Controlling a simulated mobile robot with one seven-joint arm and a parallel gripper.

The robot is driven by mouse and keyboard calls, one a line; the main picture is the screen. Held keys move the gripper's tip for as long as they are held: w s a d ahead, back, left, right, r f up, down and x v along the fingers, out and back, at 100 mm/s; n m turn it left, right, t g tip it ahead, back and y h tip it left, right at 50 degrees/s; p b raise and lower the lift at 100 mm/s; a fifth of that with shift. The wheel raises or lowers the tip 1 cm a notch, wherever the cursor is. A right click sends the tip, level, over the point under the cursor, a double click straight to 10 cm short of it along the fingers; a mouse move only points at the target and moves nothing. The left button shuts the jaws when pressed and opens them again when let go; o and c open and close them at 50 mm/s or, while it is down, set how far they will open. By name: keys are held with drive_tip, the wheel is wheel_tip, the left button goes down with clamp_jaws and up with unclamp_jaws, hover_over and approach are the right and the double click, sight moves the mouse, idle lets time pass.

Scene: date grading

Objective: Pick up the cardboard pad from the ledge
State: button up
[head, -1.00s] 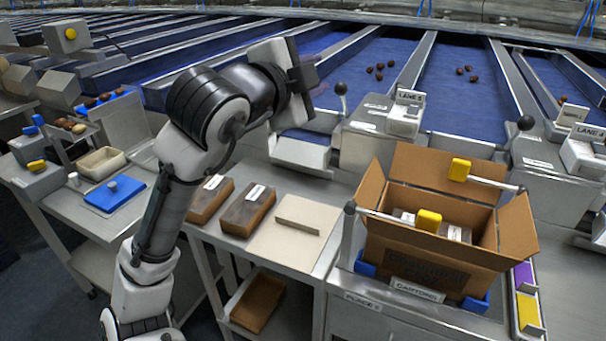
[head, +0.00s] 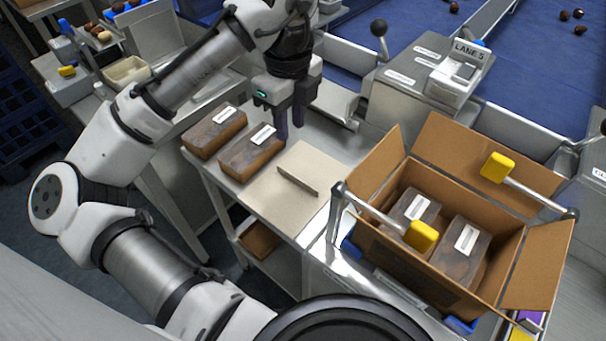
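The cardboard pad (head: 275,203) is a flat beige sheet with a thin upright strip (head: 297,181) across its middle. It lies on the metal ledge (head: 341,147), between the packed date boxes and the carton. My gripper (head: 291,129) points down over the back of the ledge, behind the pad and apart from it. Its two dark fingers stand apart with nothing visible between them, so it looks open and empty.
Two packed date boxes (head: 214,131) (head: 251,152) lie left of the pad. An open carton (head: 505,268) with boxes inside stands at right, with yellow-tipped arms (head: 421,235) (head: 497,167) over it. A lane 5 unit (head: 412,93) with a black knob stands behind.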

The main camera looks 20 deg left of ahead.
sight(292, 174)
wheel_tip(292, 174, down, 13)
drive_tip(key=shift+s+f+p, duration=0.1)
drive_tip(key=shift+s+p, duration=0.05)
drive_tip(key=shift+p, duration=0.3)
clamp_jaws()
